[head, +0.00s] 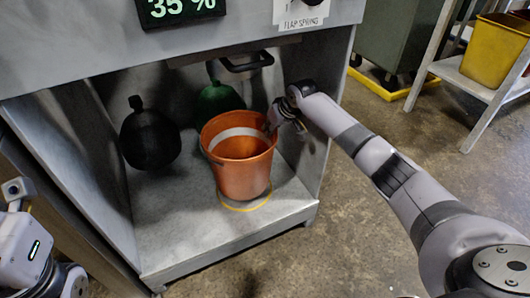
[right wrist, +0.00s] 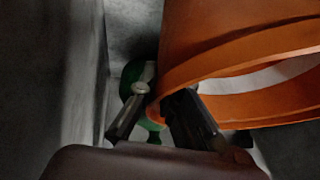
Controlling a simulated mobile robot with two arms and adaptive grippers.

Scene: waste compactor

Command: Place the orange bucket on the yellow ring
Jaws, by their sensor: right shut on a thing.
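The orange bucket (head: 243,174) is upright, or nearly so, inside the open compactor bay, and its rim also shows large in the right wrist view (right wrist: 215,45). The yellow ring (head: 247,208) lies on the bay floor, and only its front arc shows below the bucket's base. The bucket appears over the ring; I cannot tell whether its base touches the floor. My right gripper (head: 276,118) is shut on the bucket's rim at its right side, and its dark fingers (right wrist: 160,118) show at the rim in the wrist view. Part of my left arm shows at the lower left; its fingers are not visible.
A black bag-like object (head: 149,137) and a green one (head: 219,100) are at the back of the bay. A yellow bin (head: 496,50) sits on a shelf at the right.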

